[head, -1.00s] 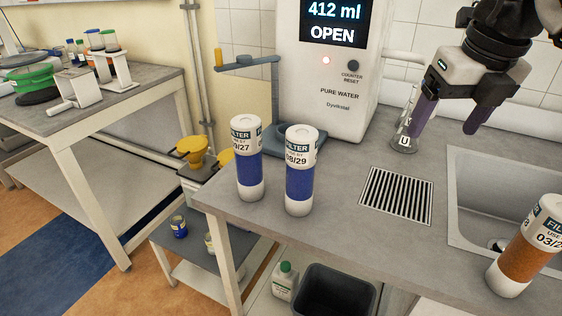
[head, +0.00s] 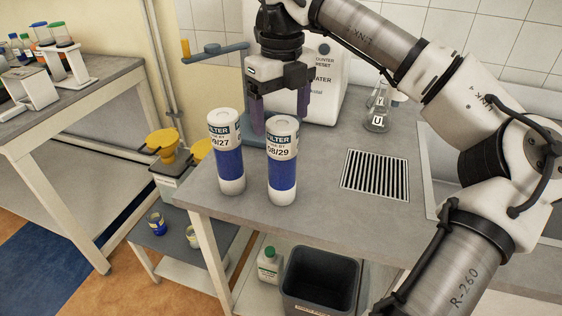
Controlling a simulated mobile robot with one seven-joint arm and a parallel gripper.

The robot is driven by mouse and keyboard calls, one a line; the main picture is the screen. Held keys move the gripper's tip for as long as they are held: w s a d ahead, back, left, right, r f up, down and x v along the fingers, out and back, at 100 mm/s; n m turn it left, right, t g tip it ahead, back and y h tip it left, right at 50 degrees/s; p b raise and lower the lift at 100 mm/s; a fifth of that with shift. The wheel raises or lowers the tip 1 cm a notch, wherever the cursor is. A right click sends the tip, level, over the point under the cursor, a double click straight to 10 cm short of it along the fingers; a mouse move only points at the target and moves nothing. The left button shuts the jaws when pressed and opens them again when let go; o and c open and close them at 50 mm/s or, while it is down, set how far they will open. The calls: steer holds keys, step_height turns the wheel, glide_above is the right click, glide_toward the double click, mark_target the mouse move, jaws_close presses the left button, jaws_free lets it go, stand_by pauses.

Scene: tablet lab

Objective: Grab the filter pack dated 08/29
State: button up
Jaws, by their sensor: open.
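The filter pack dated 08/29 (head: 283,165) stands upright near the front left part of the bench. It is white with a blue band and a white base. A second filter pack (head: 226,155), with a partly cut-off date ending in /27, stands upright just left of it. My gripper (head: 281,112) points down above and behind the 08/29 pack, its purple fingers apart with nothing visible between them. The pack's top overlaps the gap between the fingers in the picture, and I cannot tell the exact distance between them.
A white water dispenser (head: 332,95) stands behind my gripper. A glass flask (head: 377,115) and a drain grate (head: 375,174) are to the right. The bench's front edge (head: 260,232) is close to the packs. A dark bin (head: 320,279) sits below.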

mark_target(282, 139)
steer(key=shift+s+f+p, duration=0.2)
steer(key=shift+f+p, duration=0.15)
steer(key=shift+f, duration=1.1)
steer(key=shift+s+f+p, duration=0.15)
steer(key=shift+f+p, duration=0.15)
steer(key=shift+f, duration=1.15)
jaws_close()
steer(key=shift+r, duration=0.1)
